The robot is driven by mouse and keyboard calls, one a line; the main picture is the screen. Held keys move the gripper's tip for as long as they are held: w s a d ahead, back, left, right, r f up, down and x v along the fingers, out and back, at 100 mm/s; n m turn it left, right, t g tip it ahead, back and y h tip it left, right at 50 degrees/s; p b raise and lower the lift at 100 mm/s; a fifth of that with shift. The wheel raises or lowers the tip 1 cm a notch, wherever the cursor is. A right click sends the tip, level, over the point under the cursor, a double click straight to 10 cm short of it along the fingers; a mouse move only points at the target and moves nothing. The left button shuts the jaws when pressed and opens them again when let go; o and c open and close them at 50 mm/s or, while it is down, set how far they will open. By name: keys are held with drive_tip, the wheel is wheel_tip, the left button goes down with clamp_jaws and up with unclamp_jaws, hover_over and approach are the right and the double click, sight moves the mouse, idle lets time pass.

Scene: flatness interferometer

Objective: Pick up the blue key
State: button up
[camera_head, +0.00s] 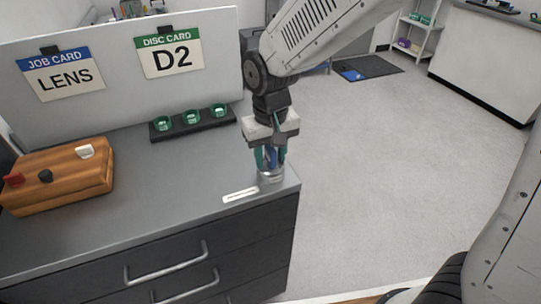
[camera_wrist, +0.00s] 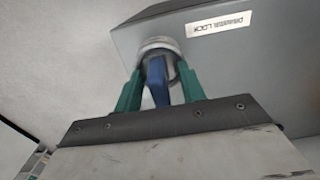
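The blue key (camera_wrist: 157,80) stands at a round silver lock (camera_head: 271,176) on the front right corner of the grey counter. The lock also shows in the wrist view (camera_wrist: 157,43), behind the key. My gripper (camera_head: 270,162) points down over the lock, its green fingers on either side of the key. In the wrist view my gripper (camera_wrist: 160,82) shows gaps between the fingers and the key, so it looks open around it. The key's lower end is hidden.
A "DRAWER LOCK" label (camera_wrist: 222,22) lies beside the lock. A wooden block (camera_head: 60,178) with coloured knobs and a black rack (camera_head: 175,132) with green-rimmed cups stand on the counter. A white board (camera_head: 115,85) with LENS and D2 cards rises behind. Open floor lies right.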

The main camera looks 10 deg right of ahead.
clamp_jaws()
drive_tip(key=shift+r, duration=0.2)
